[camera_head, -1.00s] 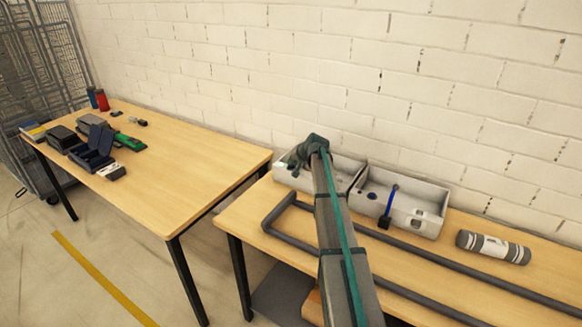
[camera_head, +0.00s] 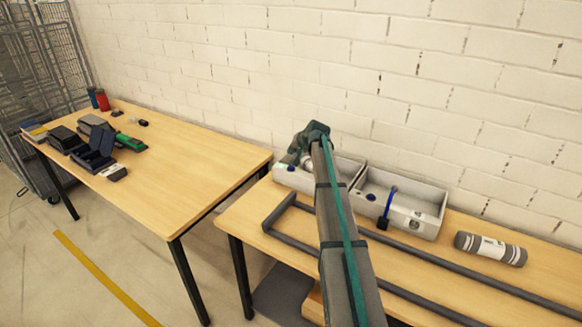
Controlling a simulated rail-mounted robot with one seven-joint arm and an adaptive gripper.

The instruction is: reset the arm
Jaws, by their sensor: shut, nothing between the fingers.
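My arm stretches from the bottom of the view toward the wall. Its dark green far end bends down at the left grey bin (camera_head: 345,170). My gripper (camera_head: 291,160) is small at that end, by the left bin's back left corner. It looks shut and empty, though its fingers are hard to make out. My arm hides part of the left bin.
The right grey bin (camera_head: 432,192) holds a blue-handled tool (camera_head: 388,208). A grey rail frame (camera_head: 440,262) lies in front of the bins. A grey roll (camera_head: 490,249) lies at right. The left table (camera_head: 190,175) is mostly clear, with cases and boxes at its far end.

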